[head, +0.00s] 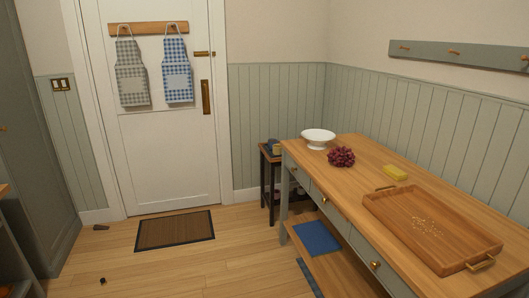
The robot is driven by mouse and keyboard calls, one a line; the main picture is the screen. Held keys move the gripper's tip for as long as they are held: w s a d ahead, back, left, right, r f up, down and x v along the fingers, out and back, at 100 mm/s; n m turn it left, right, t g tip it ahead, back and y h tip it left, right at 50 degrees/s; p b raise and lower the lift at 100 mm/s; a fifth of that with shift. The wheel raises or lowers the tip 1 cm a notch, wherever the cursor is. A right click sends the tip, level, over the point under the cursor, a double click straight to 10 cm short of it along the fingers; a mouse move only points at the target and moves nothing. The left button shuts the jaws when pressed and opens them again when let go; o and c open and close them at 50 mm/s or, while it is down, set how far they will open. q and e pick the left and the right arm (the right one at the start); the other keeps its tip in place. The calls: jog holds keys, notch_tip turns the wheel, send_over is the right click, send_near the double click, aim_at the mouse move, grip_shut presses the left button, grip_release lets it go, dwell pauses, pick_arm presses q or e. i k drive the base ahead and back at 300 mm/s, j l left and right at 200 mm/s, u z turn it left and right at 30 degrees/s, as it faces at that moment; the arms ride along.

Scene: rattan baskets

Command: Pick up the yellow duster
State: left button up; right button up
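Neither of my grippers shows in the head view.
A wooden tray (452,208) with brass handles holds small crumbs on the table's right. Grapes (341,156) and a white footed bowl (318,136) stand at the far end. A blue item (317,237) lies on the lower shelf. A doormat (175,231) and open floor are left.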

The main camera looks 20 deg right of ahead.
aim_at(395, 172)
jog(key=i+z, duration=0.4)
jog(key=i+j+z, duration=0.15)
jog(key=i+z, duration=0.2)
jog(key=i+j+z, duration=0.25)
jog(key=z, duration=0.15)
jog(key=i+j+z, duration=0.4)
